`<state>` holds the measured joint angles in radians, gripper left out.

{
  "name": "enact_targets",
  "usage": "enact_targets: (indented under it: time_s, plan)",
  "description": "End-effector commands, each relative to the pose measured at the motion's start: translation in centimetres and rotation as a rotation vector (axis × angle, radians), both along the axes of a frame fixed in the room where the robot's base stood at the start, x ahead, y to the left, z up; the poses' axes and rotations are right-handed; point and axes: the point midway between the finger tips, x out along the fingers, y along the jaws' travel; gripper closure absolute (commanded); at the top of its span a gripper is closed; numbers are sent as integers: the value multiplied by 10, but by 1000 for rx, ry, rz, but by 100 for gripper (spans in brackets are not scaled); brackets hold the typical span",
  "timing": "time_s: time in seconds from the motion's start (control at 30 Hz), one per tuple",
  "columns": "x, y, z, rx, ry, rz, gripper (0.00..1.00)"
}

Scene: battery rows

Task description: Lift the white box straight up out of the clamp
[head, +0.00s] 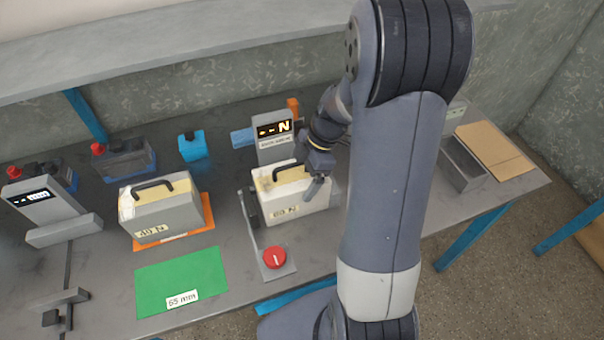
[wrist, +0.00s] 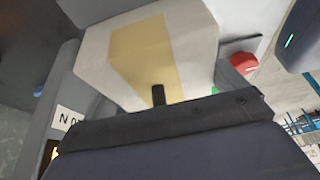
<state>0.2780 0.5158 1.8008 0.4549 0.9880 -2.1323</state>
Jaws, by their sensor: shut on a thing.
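The white box (head: 292,206) has a yellow strip on top, a black handle (head: 284,169) and a label that seems to read 60 N. It stands upright in the clamp (head: 252,212), below a force display (head: 274,138) and behind a red knob (head: 275,257). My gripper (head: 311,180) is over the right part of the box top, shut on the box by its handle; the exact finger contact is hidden. In the wrist view, the white box (wrist: 98,55) fills the upper middle, and the red knob (wrist: 243,62) shows beside it. Whether the box has left its seat is unclear.
A grey box (head: 165,215) labelled 40 N stands on an orange mat at the left. A blue block (head: 192,146) is behind; a grey tray (head: 462,165) and brown board (head: 493,150) are at the right.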

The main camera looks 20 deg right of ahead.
Motion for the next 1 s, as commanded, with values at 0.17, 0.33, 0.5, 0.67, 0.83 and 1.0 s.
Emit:
enact_targets:
  time_s: [0.17, 0.33, 0.5, 0.67, 0.83, 1.0]
  plan:
    - [0, 0, 0, 0, 1, 0, 69]
    - [0, 0, 2, -1, 0, 0, 71]
    - [0, 0, 12, -1, -2, 0, 71]
    - [1, 0, 20, -1, -3, 1, 71]
    - [1, 0, 29, -1, -4, 1, 71]
    - [1, -1, 38, -2, -4, 1, 71]
